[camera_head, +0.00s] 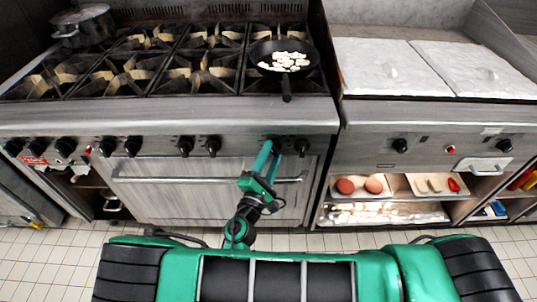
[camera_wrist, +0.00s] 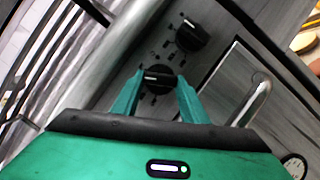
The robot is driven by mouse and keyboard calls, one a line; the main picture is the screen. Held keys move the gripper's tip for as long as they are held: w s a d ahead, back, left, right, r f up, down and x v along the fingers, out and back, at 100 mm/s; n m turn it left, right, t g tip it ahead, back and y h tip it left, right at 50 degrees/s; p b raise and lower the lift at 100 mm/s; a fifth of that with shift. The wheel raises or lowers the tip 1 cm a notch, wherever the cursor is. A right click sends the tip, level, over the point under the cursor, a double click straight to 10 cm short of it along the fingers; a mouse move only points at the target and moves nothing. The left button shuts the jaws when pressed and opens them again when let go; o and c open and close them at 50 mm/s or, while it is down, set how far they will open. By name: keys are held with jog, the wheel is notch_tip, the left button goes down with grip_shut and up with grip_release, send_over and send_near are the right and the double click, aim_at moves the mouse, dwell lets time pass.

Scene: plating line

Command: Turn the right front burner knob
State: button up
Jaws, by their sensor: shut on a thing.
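My gripper (camera_wrist: 160,88) is shut on a black burner knob (camera_wrist: 158,76) on the stove's front panel, with one finger on each side of it. In the head view my gripper (camera_head: 270,150) reaches up to the panel and mostly hides this knob. Another black knob (camera_head: 301,146) is just to its right, apart from the fingers. That knob also shows in the wrist view (camera_wrist: 192,36), above and right of the held one. The held knob's pale pointer line shows between the fingers. The stove (camera_head: 170,116) has several knobs further left.
A black pan (camera_head: 262,52) with white slices stands on the right burners, its handle toward the front edge. A pot (camera_head: 85,24) stands back left. The oven door handle (camera_head: 205,180) is below my gripper. A counter unit with a food shelf (camera_head: 395,197) is at right.

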jog(key=shift+d+f+n+t+y, duration=0.1)
jog(key=shift+d+n+t+y, duration=0.15)
jog(key=shift+n, duration=0.6)
jog(key=shift+d+n+t+y, duration=0.15)
jog(key=shift+n+t, duration=0.1)
jog(key=shift+n, duration=0.6)
jog(key=o, duration=1)
jog(key=shift+o, duration=0.2)
jog(key=shift+a, duration=0.15)
jog(key=shift+s+a, duration=0.15)
jog(key=shift+s, duration=0.1)
jog(key=v, duration=1)
jog(key=shift+f, duration=0.2)
